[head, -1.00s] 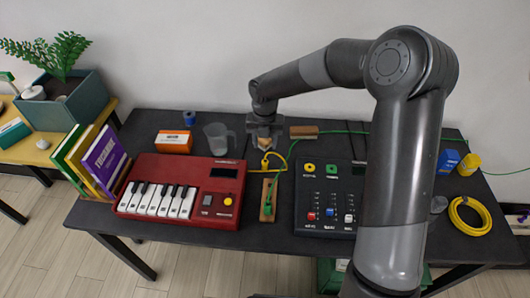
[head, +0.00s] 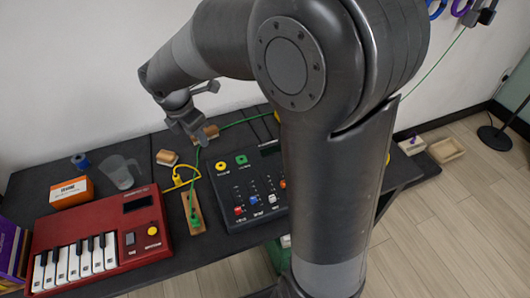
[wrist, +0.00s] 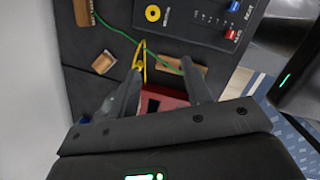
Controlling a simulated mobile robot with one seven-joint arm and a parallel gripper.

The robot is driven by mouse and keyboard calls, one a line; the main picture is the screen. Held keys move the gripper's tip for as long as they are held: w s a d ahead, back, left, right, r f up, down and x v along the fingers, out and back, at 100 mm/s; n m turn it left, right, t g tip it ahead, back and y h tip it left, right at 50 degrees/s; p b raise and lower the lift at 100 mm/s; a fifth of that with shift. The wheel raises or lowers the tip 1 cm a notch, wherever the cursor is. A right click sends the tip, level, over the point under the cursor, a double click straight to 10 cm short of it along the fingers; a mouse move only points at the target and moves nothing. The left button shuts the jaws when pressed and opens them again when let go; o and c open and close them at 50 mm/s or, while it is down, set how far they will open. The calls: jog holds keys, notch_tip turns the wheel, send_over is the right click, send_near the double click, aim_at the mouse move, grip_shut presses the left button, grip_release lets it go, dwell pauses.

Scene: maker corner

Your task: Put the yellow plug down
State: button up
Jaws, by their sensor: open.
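The yellow plug (head: 178,180) lies on the dark table between the red keyboard and the black mixer, its yellow cable looping beside it. It also shows in the wrist view (wrist: 138,62), partly beyond the finger tips. My gripper (head: 198,138) is above the table near the wooden blocks, apart from the plug. In the wrist view its two fingers (wrist: 158,88) are spread with nothing between them.
A green plug (head: 194,220) sits on a wooden block (head: 198,226). The black mixer (head: 235,205) is to the right, the red keyboard (head: 78,262) to the left. A clear jug (head: 122,172), an orange box (head: 71,192) and a small wooden block (head: 167,157) stand behind.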

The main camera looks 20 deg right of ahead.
jog(key=s+d+r+m+t, duration=0.1)
jog(key=s+d+r+m, duration=0.2)
jog(key=s+m, duration=0.4)
jog(key=s+d+r+m+t+y, duration=0.1)
jog(key=s+d+r+m, duration=0.2)
jog(key=s+m, duration=0.4)
jog(key=s+d+r+m+t, duration=0.1)
jog(key=s+d+r+m, duration=0.2)
jog(key=s+d+m, duration=0.2)
jog(key=s+m, duration=0.2)
jog(key=m, duration=0.2)
jog(key=shift+r+t+y, duration=0.25)
jog(key=shift+t+y, duration=0.15)
